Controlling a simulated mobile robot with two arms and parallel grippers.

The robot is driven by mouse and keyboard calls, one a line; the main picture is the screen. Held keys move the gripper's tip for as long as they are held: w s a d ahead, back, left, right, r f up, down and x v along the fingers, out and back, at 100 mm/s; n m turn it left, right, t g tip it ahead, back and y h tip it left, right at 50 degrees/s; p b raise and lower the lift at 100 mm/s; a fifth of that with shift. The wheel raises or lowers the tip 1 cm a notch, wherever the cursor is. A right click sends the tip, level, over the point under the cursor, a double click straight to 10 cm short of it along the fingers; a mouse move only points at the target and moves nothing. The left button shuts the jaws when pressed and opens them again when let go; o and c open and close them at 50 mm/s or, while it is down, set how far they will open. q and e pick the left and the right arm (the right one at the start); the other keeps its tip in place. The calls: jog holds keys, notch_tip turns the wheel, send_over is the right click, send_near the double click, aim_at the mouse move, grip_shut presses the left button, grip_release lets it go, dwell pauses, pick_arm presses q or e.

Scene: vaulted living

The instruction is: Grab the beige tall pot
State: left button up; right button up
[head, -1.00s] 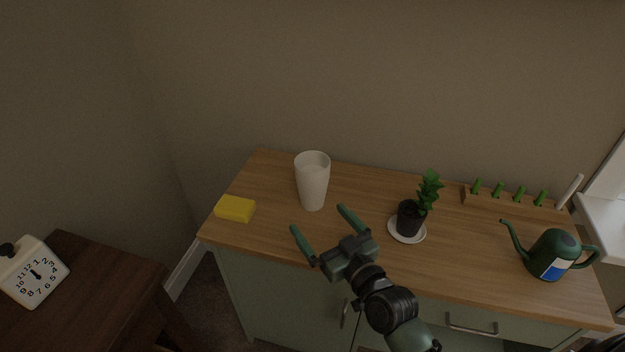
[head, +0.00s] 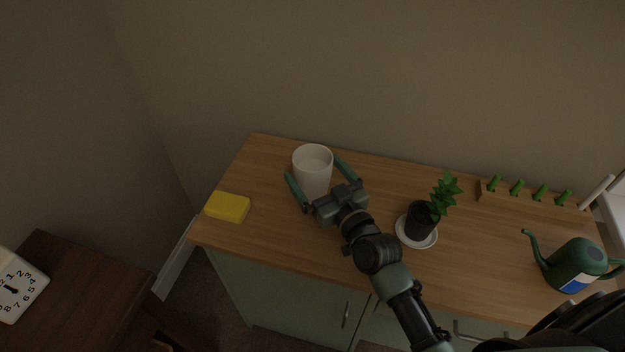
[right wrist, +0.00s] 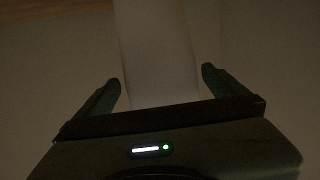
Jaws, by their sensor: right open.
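The beige tall pot (head: 313,167) stands upright on the wooden top of the cabinet, toward its back left. My right gripper (head: 312,167) is open, with one finger on each side of the pot. In the right wrist view the pot (right wrist: 158,50) rises between the two open fingers (right wrist: 161,84), with a gap showing on each side near the tips. The lower part of the pot is partly hidden by the gripper. My left gripper is not in view.
A yellow sponge (head: 228,207) lies left of the pot. A black potted plant (head: 421,220) on a white saucer (head: 403,236) stands to the right. Farther right are a green watering can (head: 574,264) and a wooden rack with green pegs (head: 529,198). A clock (head: 17,286) sits on a dark table.

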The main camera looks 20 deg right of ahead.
aim_at(304, 158)
jog(key=w, duration=0.2)
jog(key=w+a, duration=0.1)
jog(key=w, duration=0.1)
jog(key=shift+w, duration=0.2)
jog(key=c, duration=1.2)
jog(key=shift+r, duration=0.1)
jog(key=shift+c, duration=1.2)
jog(key=shift+r+p, duration=0.1)
jog(key=shift+p, duration=0.2)
